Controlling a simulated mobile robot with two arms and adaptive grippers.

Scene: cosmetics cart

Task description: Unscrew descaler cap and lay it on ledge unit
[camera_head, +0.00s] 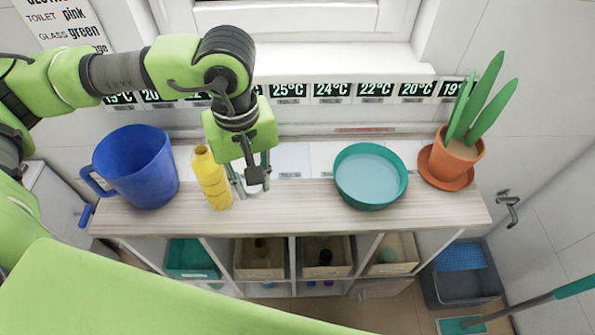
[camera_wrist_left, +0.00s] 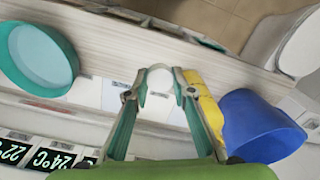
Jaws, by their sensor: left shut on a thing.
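My left gripper (camera_head: 252,186) points down over the wood-topped ledge unit (camera_head: 300,206), just right of a yellow bottle (camera_head: 213,180). In the left wrist view its fingers (camera_wrist_left: 159,88) are closed around a pale, round white thing (camera_wrist_left: 158,78). Its fingers mostly hide this thing in the head view, and I cannot tell whether it is a cap alone or the top of a container. The yellow bottle stands upright on the ledge, beside one finger in the left wrist view (camera_wrist_left: 205,100). My right gripper is not in view.
A blue jug (camera_head: 140,172) stands at the ledge's left end. A teal basin (camera_head: 370,176) and a potted plant (camera_head: 458,155) stand to the right. The ledge is bare between gripper and basin. Cubbies with boxes (camera_head: 258,262) are below.

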